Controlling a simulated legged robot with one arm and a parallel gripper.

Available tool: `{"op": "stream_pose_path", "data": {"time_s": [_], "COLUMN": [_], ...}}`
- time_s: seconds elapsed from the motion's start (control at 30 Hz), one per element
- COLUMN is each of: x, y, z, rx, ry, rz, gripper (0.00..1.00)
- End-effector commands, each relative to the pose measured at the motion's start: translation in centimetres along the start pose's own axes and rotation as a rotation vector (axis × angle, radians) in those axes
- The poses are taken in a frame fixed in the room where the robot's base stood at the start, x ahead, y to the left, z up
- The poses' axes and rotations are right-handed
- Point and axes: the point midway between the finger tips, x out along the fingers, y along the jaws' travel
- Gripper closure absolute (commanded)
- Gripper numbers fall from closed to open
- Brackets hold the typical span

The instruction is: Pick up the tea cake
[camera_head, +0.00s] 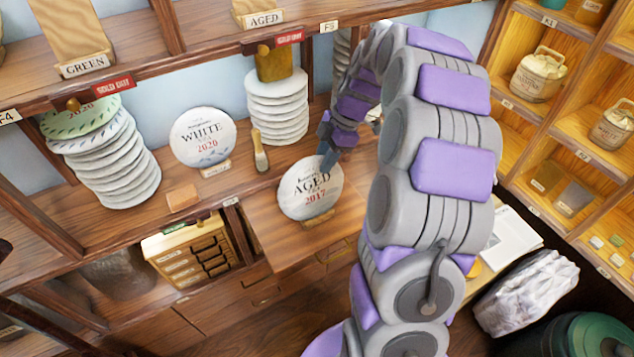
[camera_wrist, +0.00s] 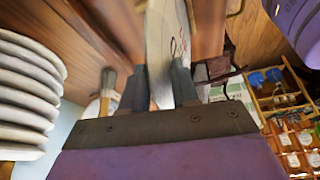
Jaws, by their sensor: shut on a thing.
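A round white tea cake (camera_head: 308,188) labelled "AGED 2017" stands upright, face outward, on the lower wooden counter at mid-picture. Its small wooden stand (camera_head: 318,219) is just under its lower edge; I cannot tell if the two still touch. My gripper (camera_head: 328,158) is shut on the cake's upper right edge. In the wrist view the cake (camera_wrist: 164,45) shows edge-on between the two dark fingers of my gripper (camera_wrist: 160,85). The fingertips are partly hidden by the cake.
A "WHITE 2020" cake (camera_head: 202,138) stands to the left, beside a tall stack of cakes (camera_head: 112,165). Another stack (camera_head: 276,105) stands behind. A small brush (camera_head: 260,150) is close by. A wooden drawer box (camera_head: 190,255) sits lower left, and lit shelves (camera_head: 570,130) stand right.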

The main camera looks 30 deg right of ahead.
Motion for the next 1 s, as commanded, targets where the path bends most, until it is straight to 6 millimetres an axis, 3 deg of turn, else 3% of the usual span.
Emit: {"op": "stream_pose_path", "data": {"time_s": [0.23, 0.57, 0.87, 1.0], "x": [-0.4, -3.4, -4.0, -4.5], "y": [0.1, 0.0, -3.9, -6.7], "z": [-0.1, -1.4, -1.0, -0.7], "rx": [-0.001, -0.003, 0.001, 0.001], "ry": [-0.001, -0.001, 0.002, 0.002], "rz": [0.000, 0.004, 0.001, 0.002], "gripper": [1.00, 1.00, 1.00, 1.00]}}
